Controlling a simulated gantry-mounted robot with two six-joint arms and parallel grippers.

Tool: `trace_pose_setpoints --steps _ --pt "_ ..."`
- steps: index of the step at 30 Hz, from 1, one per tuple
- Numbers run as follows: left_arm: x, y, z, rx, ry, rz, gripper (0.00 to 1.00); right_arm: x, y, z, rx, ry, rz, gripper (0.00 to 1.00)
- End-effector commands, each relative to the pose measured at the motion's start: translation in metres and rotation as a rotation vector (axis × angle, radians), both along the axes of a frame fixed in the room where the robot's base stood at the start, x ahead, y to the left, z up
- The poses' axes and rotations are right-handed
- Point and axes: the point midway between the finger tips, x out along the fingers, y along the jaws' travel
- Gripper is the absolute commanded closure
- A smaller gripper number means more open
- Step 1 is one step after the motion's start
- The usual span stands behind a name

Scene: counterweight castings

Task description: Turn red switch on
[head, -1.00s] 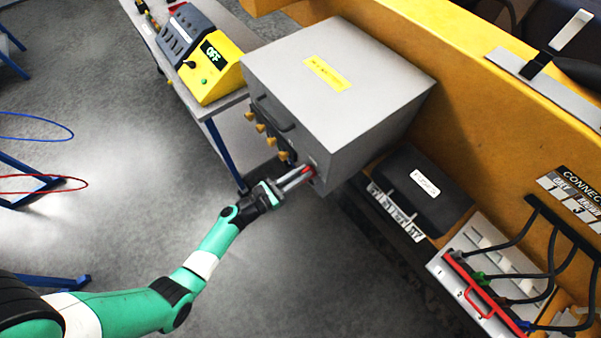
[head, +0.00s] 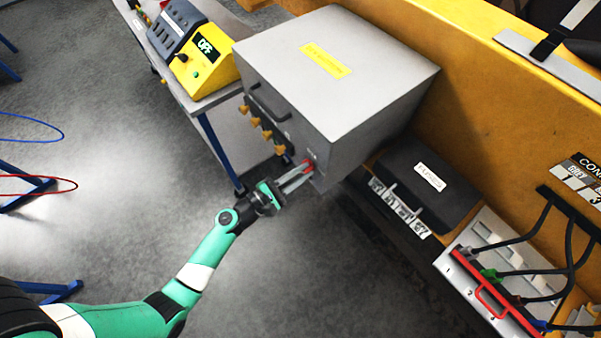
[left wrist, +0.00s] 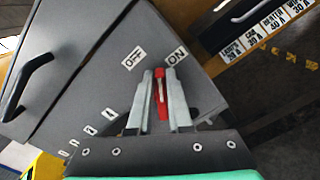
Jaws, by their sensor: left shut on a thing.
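The red switch (left wrist: 161,96) is on the front face of the grey cabinet (head: 341,76). My left gripper (left wrist: 159,75) is shut on the red switch, with one finger on each side of it. In the left wrist view, the OFF label (left wrist: 132,59) is up and to the left of the switch, and the ON label (left wrist: 177,55) is up and to the right. The switch's tip lies between the two labels. In the head view, the red switch (head: 309,168) shows at the fingertips, partly hidden. My right gripper is not in view.
A yellow box (head: 207,60) with an OFF display stands on a bench to the left. Several yellow knobs (head: 267,134) and a dark handle (head: 272,107) are on the cabinet front. A black labelled box (head: 427,184) and a cable panel (head: 485,250) lie right.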

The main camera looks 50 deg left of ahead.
Motion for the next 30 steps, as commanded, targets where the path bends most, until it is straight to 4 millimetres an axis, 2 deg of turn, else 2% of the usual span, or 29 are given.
trace_pose_setpoints --steps 1,18,30 --pt "0.000 -0.001 -0.004 0.045 -0.006 -0.001 1.00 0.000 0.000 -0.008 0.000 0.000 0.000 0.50" --pt "-0.001 -0.009 -0.016 0.581 -0.055 0.001 1.00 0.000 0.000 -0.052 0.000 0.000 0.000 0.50" --pt "-0.001 -0.011 -0.022 0.853 -0.078 0.000 1.00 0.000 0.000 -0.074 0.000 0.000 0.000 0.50"
